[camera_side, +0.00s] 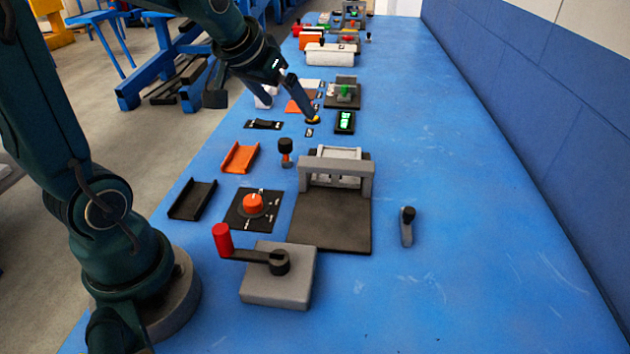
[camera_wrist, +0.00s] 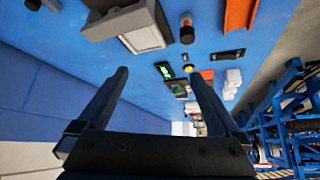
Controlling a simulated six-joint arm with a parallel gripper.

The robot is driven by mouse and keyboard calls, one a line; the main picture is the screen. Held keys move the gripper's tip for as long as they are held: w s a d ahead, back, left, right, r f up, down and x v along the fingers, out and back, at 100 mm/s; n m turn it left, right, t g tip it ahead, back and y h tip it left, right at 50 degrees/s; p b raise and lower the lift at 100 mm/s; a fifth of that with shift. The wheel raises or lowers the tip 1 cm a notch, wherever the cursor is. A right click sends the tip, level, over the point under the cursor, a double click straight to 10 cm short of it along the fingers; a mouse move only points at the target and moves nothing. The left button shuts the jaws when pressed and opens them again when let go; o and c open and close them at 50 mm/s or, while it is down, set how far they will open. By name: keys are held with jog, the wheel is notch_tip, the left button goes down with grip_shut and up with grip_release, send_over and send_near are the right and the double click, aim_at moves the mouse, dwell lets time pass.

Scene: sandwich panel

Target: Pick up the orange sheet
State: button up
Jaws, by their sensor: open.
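A flat orange sheet (camera_side: 294,107) lies on the blue table in the side view, partly hidden behind my gripper. In the wrist view a small orange patch (camera_wrist: 207,74), which looks like the sheet, shows just past the right finger's tip. My gripper (camera_side: 312,116) is open and empty, its fingers pointing down and to the right, near a yellow button (camera_side: 313,121). In the wrist view my two fingers (camera_wrist: 157,74) stand wide apart with nothing between them. I cannot tell the exact height of the fingertips above the table.
A green-lit display (camera_side: 345,122) stands right of the fingers, and a black rocker switch (camera_side: 263,125) lies to the left. An orange channel (camera_side: 240,158), a grey press (camera_side: 335,180) and a red-handled crank (camera_side: 277,275) are nearer.

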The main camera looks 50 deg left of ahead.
jog(key=a+f+n+g+y, duration=0.1)
jog(key=a+f+n+g, duration=0.15)
jog(key=a+f, duration=0.65)
jog(key=n+g, duration=0.1)
jog(key=n, duration=0.2)
send_near(243, 155)
jog(key=shift+w+a+f+m, duration=0.2)
jog(key=shift+a+f, duration=0.1)
jog(key=shift+f, duration=0.1)
jog(key=shift+w+a+f+m, duration=0.1)
jog(key=shift+w+a+f, duration=0.15)
jog(key=shift+f, duration=0.15)
jog(key=shift+x, duration=2.4)
jog(key=shift+d+f, duration=0.1)
jog(key=shift+f, duration=0.05)
jog(key=c, duration=1.3)
